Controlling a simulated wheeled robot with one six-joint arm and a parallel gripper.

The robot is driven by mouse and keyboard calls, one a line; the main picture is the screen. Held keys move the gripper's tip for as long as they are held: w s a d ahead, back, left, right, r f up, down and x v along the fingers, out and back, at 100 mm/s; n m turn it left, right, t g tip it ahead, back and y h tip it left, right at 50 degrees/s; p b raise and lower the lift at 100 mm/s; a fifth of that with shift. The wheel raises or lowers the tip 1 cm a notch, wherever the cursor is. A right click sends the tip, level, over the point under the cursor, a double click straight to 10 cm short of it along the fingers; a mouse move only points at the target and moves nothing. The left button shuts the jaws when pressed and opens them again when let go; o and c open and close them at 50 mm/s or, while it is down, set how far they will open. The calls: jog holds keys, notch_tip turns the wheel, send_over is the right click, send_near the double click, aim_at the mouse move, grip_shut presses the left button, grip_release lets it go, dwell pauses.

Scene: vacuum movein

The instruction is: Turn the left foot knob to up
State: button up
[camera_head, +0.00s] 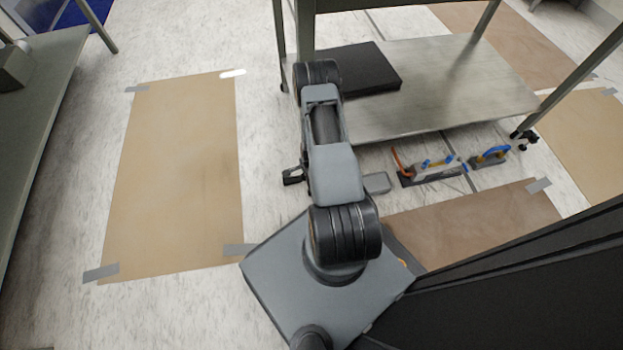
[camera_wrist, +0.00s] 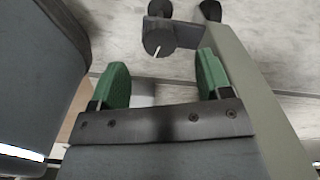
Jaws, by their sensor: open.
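In the wrist view a dark round knob (camera_wrist: 159,38) with a thin white mark on its face sits at the top middle, beside a long grey-green bar (camera_wrist: 255,75). The white mark points toward the lower edge of the picture. My gripper (camera_wrist: 163,78) is open, with its two green finger pads apart and nothing between them. The knob appears just past the fingertips, roughly in line with the gap, and I see no contact. In the head view my arm hides the knob, and the fingers cannot be made out.
A metal cart with a lower shelf (camera_head: 450,85) bearing a black slab (camera_head: 365,68) stands beyond my arm. Tools with blue and orange parts (camera_head: 432,170) lie on the floor at right. A taped brown sheet (camera_head: 180,170) covers open floor at left, beside a table (camera_head: 40,110).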

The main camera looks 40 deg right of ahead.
notch_tip(320, 180, up, 8)
jog(key=p, duration=0.2)
jog(key=shift+r+p, duration=0.25)
jog(key=shift+p, duration=0.15)
